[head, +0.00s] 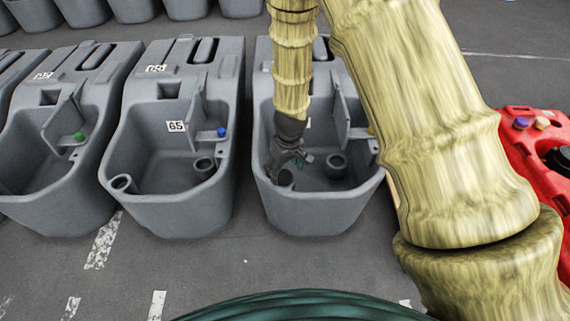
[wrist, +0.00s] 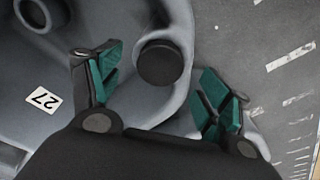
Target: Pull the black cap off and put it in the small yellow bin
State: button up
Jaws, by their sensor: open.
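The black cap (wrist: 160,63) is a dark round disc on a grey stub at the tank's edge in the wrist view. My gripper (wrist: 162,80) is open and empty, with one green-padded finger on each side of the cap, apart from it. In the head view my gripper (head: 290,160) reaches down into the nearest grey tank (head: 315,220), beside its front-left stub. My gripper partly covers that stub, and I cannot make out the cap there. I cannot make out the small yellow bin in either view.
A second stub (head: 335,166) stands right of my gripper, and a divider wall is behind. Grey tank 65 (head: 175,205) stands to the left. A red unit (head: 535,150) with a black cap is at the right. Grey floor in front is clear. A 27 label (wrist: 43,100) shows.

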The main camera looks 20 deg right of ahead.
aim_at(284, 175)
jog(key=shift+w+a+f+b, duration=0.15)
jog(key=shift+f+b, duration=0.25)
jog(key=shift+f, duration=1.1)
jog(key=shift+c, duration=0.2)
jog(key=c, duration=1.2)
jog(key=shift+r+p, duration=1.15)
jog(key=shift+p, duration=0.05)
jog(key=shift+r+p, duration=2.7)
jog(key=shift+r, duration=0.15)
